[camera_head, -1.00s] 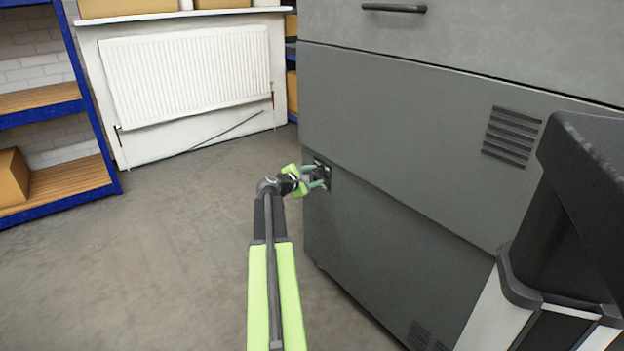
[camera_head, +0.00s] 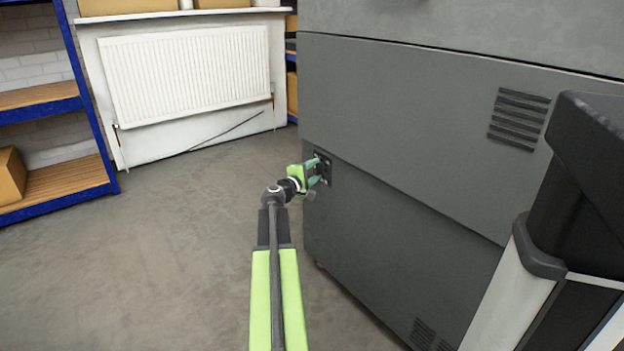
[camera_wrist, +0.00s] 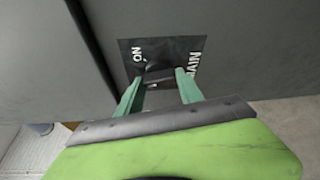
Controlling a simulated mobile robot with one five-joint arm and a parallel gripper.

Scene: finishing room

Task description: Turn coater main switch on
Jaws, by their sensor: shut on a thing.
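The coater (camera_head: 400,130) is the large grey cabinet in the middle and right of the head view. Its main switch plate (camera_head: 323,168) is a small dark square low on its left edge. In the wrist view the switch plate (camera_wrist: 185,50) shows white lettering "ON" and "MAIN". The dark switch knob (camera_wrist: 158,75) sits between my fingertips, its exact angle hard to tell. My gripper (camera_head: 317,170) is at the plate, its green fingers (camera_wrist: 160,82) shut on the knob from both sides.
A white radiator (camera_head: 185,75) is on the back wall, and a blue shelf rack (camera_head: 95,130) with a cardboard box (camera_head: 12,175) stands at the left. A black and white body (camera_head: 560,240) stands close at the right. The floor (camera_head: 170,250) at left is clear.

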